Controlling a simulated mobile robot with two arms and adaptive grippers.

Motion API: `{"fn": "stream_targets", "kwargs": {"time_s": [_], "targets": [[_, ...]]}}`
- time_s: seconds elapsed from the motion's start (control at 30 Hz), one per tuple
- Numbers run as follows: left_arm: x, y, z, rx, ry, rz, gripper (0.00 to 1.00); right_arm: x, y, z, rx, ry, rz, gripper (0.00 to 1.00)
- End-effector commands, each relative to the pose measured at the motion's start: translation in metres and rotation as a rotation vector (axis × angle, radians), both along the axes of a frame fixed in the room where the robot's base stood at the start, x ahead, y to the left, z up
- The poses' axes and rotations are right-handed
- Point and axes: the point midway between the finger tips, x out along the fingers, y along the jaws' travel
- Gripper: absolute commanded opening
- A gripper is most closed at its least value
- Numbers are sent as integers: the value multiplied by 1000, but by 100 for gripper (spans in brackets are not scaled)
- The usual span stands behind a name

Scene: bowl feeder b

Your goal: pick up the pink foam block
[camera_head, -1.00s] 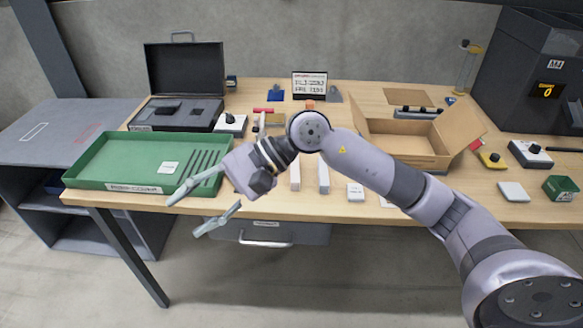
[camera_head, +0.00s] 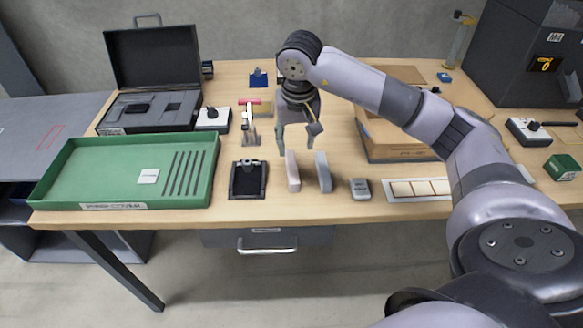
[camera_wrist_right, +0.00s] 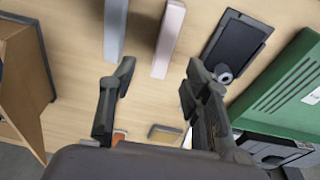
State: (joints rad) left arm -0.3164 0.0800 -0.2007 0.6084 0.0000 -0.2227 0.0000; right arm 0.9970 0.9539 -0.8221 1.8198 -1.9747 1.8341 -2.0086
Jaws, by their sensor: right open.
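The pink foam block (camera_head: 292,170) is a slim pale-pink bar standing near the front middle of the table. A similar blue-grey block (camera_head: 323,172) stands just to its right. My right gripper (camera_head: 295,146) is open and points down, above and just behind the pink block. In the right wrist view the pink block (camera_wrist_right: 168,40) lies ahead of my open fingers (camera_wrist_right: 160,70), with its near end close to the gap between the tips. The blue-grey block (camera_wrist_right: 115,30) is left of it there. Nothing is between my fingers. My left gripper is out of view.
A black device (camera_head: 248,180) lies left of the blocks, and a green tray (camera_head: 125,150) is farther left. A grey box (camera_head: 361,189) and a strip of cards (camera_head: 418,188) lie to the right. An open cardboard box (camera_head: 395,140) stands behind them.

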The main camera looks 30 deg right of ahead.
Motion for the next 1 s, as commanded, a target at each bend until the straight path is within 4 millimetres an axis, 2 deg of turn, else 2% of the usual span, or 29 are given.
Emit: {"fn": "stream_targets", "kwargs": {"time_s": [0.1,0.2,0.43,0.73,1.0], "targets": [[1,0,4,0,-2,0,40,2,-1,-24,0,5,1,44],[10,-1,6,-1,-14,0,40,5,-2,-37,1,2,-1,44],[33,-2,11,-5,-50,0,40,7,-1,-52,2,1,1,44],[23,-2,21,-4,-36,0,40,13,1,-93,2,2,-1,44],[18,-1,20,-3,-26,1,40,14,1,-98,2,-1,1,44]]}}
